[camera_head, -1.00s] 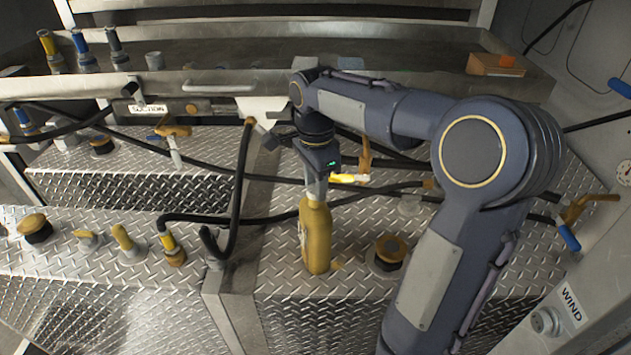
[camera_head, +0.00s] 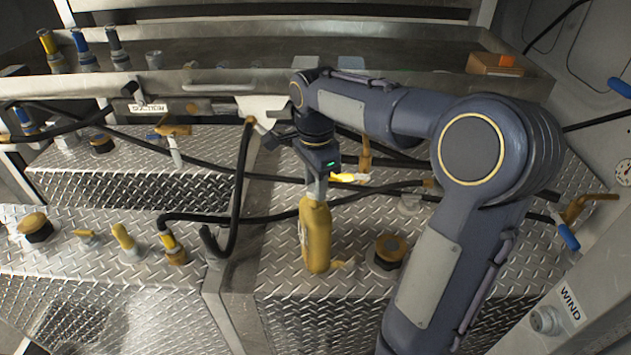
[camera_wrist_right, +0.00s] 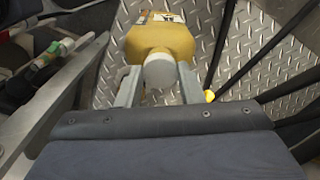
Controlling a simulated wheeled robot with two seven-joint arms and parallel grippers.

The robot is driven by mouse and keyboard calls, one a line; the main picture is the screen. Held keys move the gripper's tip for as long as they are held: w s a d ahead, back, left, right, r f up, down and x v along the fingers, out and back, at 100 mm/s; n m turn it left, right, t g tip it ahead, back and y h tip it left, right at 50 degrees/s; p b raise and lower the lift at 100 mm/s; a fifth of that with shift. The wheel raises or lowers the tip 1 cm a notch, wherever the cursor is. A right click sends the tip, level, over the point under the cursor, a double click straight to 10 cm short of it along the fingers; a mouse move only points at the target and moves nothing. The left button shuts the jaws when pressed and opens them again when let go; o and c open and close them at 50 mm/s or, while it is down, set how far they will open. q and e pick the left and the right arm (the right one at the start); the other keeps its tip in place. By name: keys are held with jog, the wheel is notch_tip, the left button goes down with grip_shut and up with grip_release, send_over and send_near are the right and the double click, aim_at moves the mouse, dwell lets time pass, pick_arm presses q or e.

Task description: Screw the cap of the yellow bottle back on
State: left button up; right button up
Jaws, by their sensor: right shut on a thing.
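The yellow bottle (camera_head: 316,238) stands upright on the diamond-plate deck in the head view. It also shows in the right wrist view (camera_wrist_right: 160,40), beyond the fingers. My right gripper (camera_head: 317,190) points down at the bottle's top. In the wrist view its two fingers (camera_wrist_right: 158,85) are shut on the sides of a pale grey round cap (camera_wrist_right: 159,70), which sits at the bottle's neck. How far the cap is threaded cannot be told. My left gripper is not in view.
A black-and-yellow filler cap (camera_head: 388,250) stands just right of the bottle. Black hoses (camera_head: 385,190) run behind the bottle and left of it. Yellow valve handles (camera_head: 122,238) line the left deck. A metal shelf (camera_head: 300,82) spans the back.

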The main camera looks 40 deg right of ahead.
jog(key=shift+f, duration=0.45)
dwell(0.5)
jog(key=m, duration=0.2)
jog(key=shift+r+m, duration=0.1)
jog(key=shift+m, duration=0.2)
jog(key=m, duration=0.2)
jog(key=shift+m+p, duration=0.3)
jog(key=shift+p, duration=0.1)
jog(key=shift+m+p, duration=0.5)
jog(key=shift+m, duration=0.7)
jog(key=m, duration=0.2)
jog(key=shift+m, duration=0.4)
